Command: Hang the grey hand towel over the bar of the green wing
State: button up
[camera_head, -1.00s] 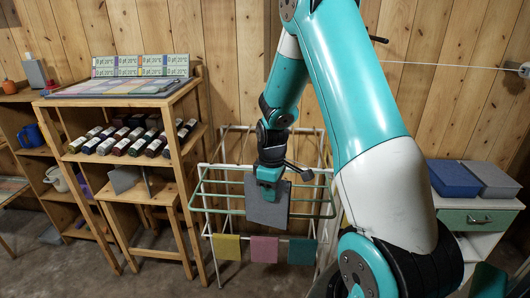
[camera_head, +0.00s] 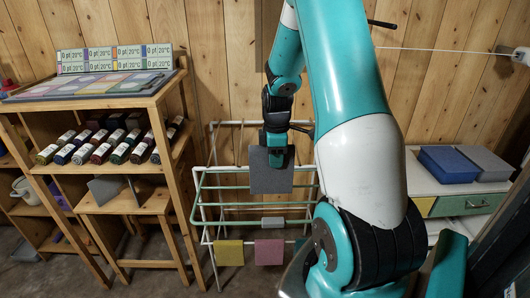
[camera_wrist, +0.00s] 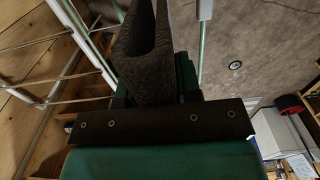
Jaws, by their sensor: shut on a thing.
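The grey hand towel (camera_head: 270,179) hangs from my gripper (camera_head: 277,148), which is shut on its upper part. In the wrist view the towel (camera_wrist: 143,60) is a dark folded loop rising from the jaws. The gripper's fingertips are mostly hidden.
A yellow cloth (camera_head: 229,252) and a pink cloth (camera_head: 269,252) hang on the low front bar. A small light grey piece (camera_head: 272,222) shows at a green bar. A wooden shelf (camera_head: 84,186) stands left; a drawer cabinet (camera_head: 468,203) stands right. A plank wall is behind.

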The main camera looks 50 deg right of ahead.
jog(key=shift+s+d+r, duration=0.1)
jog(key=shift+d, duration=0.05)
notch_tip(320, 180, down, 3)
jog(key=shift+f+b, duration=0.1)
jog(key=shift+b, duration=0.8)
jog(key=p, duration=0.5)
jog(key=shift+r, duration=0.4)
jog(key=shift+f, duration=0.1)
jog(key=shift+f, duration=0.25)
